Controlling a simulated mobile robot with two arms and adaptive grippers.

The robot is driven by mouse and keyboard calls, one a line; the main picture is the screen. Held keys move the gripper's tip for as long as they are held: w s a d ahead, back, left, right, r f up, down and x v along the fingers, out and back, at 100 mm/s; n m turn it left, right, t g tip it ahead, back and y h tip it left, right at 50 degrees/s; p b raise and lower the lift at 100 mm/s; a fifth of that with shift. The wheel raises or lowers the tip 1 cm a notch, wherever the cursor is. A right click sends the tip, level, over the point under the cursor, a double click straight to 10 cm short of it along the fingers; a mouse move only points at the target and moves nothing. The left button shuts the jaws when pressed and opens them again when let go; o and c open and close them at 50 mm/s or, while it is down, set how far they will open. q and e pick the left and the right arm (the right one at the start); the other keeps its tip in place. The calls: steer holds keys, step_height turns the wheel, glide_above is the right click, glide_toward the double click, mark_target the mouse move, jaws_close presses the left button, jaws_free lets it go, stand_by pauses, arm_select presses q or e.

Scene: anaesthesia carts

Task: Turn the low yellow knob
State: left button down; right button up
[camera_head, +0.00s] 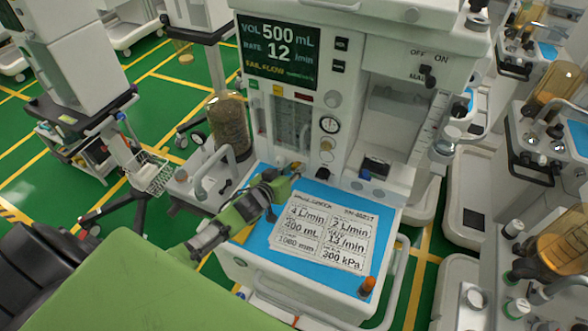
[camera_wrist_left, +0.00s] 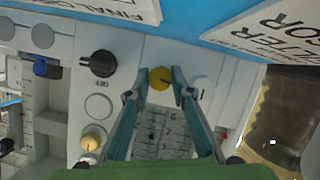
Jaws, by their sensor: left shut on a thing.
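The low yellow knob (camera_wrist_left: 160,77) is on the white front panel of the anaesthesia cart (camera_head: 372,52). In the left wrist view it sits between the fingertips of my left gripper (camera_wrist_left: 159,86), which is shut on it. In the head view my left gripper (camera_head: 291,176) reaches in from the lower left, low at the panel just above the blue work surface. The knob is mostly hidden there by the fingers. My right gripper is not in view.
A black knob (camera_wrist_left: 101,64) is beside the yellow one. A dark granule canister (camera_head: 228,124) stands left of the panel. More carts stand on the right.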

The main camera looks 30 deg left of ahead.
arm_select(q)
steer(key=shift+d+f+m+y, duration=0.1)
steer(key=shift+d+m+y, duration=0.1)
steer(key=shift+m+y, duration=0.6)
steer(key=m+y+b, duration=0.1)
steer(key=m+b, duration=0.1)
steer(key=shift+f+m+b, duration=0.15)
steer(key=shift+m+b, duration=0.15)
steer(key=shift+b, duration=0.1)
steer(key=m+y+b, duration=0.1)
steer(key=m+b, duration=0.1)
steer(key=b, duration=0.2)
steer(key=m+y+b, duration=0.2)
steer(key=m+b, duration=0.1)
steer(key=b, duration=0.1)
steer(key=shift+d+f+t+y, duration=0.2)
steer(key=shift+t+y, duration=0.1)
steer(key=shift+r+m+t+y+b, duration=0.2)
steer(key=shift+m+t+y+b, duration=0.15)
steer(key=shift+m+b, duration=1)
steer(key=shift+n, duration=0.25)
steer(key=c, duration=2)
jaws_free()
steer(key=shift+c, duration=0.2)
steer(key=shift+s+d, duration=0.1)
